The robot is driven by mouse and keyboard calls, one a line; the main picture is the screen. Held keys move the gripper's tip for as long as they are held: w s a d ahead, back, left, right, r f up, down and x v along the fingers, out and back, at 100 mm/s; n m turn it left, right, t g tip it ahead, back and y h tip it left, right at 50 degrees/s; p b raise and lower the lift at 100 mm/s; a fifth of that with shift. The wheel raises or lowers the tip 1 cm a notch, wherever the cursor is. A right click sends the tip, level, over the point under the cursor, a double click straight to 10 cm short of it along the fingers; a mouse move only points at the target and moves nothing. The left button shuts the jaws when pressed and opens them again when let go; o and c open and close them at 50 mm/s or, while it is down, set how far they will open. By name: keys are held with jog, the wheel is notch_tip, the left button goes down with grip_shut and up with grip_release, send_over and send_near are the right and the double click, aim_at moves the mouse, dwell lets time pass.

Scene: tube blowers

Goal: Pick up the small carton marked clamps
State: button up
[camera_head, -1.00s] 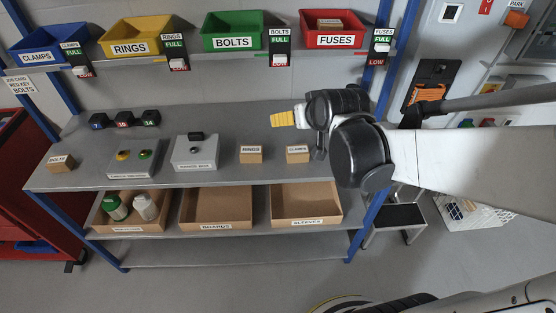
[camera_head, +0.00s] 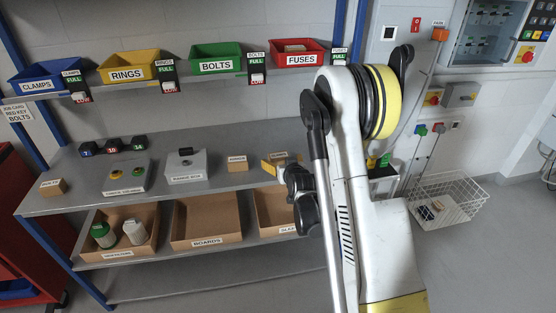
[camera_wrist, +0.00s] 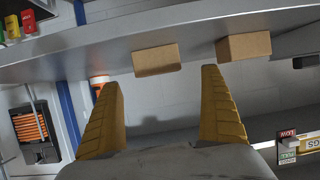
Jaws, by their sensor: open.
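The small brown clamps carton (camera_head: 281,157) stands on the grey worktop, right of the similar rings carton (camera_head: 237,163). My gripper's yellow fingers (camera_head: 268,168) overlap its lower left part in the head view. In the wrist view my gripper (camera_wrist: 160,77) is open and empty, with its two yellow fingers spread apart. Two plain cartons show beyond the fingertips: one (camera_wrist: 155,59) lies between the finger lines, the other (camera_wrist: 243,47) above the right finger. No labels are readable on them there; the left one appears to be the clamps carton.
Open brown bins, including the boards bin (camera_head: 206,240), sit on the shelf below. Coloured bins, including the blue clamps bin (camera_head: 45,76), line the upper shelf. A white wire basket (camera_head: 447,205) is at right.

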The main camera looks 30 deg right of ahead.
aim_at(281, 160)
jog(key=shift+x, duration=0.8)
jog(key=w+f+b, duration=0.1)
jog(key=w+d+f+b, duration=0.1)
jog(key=w+f+b, duration=0.1)
jog(key=shift+w+d, duration=0.1)
jog(key=shift+w, duration=0.5)
jog(key=shift+r, duration=0.1)
jog(key=c, duration=1.3)
